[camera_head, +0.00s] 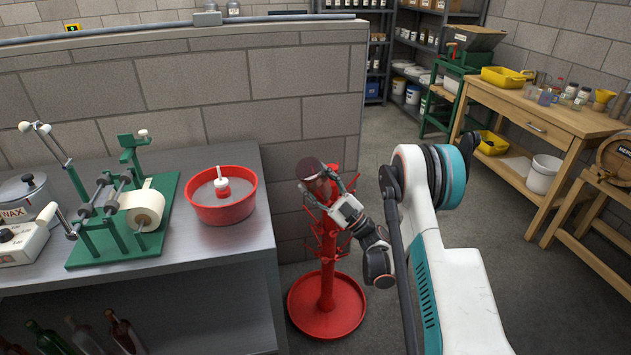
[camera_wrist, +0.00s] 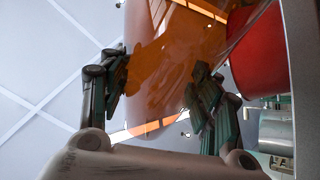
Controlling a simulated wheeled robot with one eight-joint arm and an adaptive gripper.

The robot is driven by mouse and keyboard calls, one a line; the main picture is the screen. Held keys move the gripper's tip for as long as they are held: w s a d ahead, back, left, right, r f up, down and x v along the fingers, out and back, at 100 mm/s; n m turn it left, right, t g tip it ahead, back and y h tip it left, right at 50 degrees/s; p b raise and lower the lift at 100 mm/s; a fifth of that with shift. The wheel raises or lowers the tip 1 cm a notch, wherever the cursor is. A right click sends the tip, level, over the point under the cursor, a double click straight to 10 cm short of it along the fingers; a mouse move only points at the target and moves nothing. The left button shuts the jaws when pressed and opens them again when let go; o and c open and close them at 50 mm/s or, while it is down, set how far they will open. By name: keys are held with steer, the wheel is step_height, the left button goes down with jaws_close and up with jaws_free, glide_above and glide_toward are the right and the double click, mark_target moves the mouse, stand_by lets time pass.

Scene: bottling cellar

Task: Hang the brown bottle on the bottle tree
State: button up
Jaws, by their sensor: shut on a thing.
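My gripper (camera_head: 330,186) is shut on the brown bottle (camera_head: 309,169), at the top of the red bottle tree (camera_head: 327,270) in the head view. The bottle shows as a dark round end there, and its neck is hidden. In the wrist view the bottle (camera_wrist: 165,50) is amber and see-through, between the two fingers of my gripper (camera_wrist: 160,95). The tree stands upright on a round red base, with several pegs up its post. The bottle overlaps the tree's top in the picture; I cannot tell whether it touches a peg.
A metal bench (camera_head: 225,262) stands left of the tree, with a red basin (camera_head: 222,212), a green labelling machine (camera_head: 120,228) and bottles on its lower shelf. A block wall (camera_head: 250,100) is close behind. A wooden table (camera_head: 545,115) stands at right; open floor lies between.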

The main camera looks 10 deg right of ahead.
mark_target(325, 192)
steer(key=shift+w+f, duration=0.1)
steer(key=shift+w+d+f, duration=0.3)
steer(key=shift+w+f, duration=0.15)
steer(key=shift+f, duration=0.25)
steer(key=shift+w+d+f, duration=0.25)
steer(key=shift+w+f, duration=0.2)
steer(key=shift+f, duration=0.2)
steer(key=o, duration=1.2)
steer(key=shift+o, duration=0.2)
steer(key=v, duration=0.7)
steer(key=shift+s+d+f, duration=0.15)
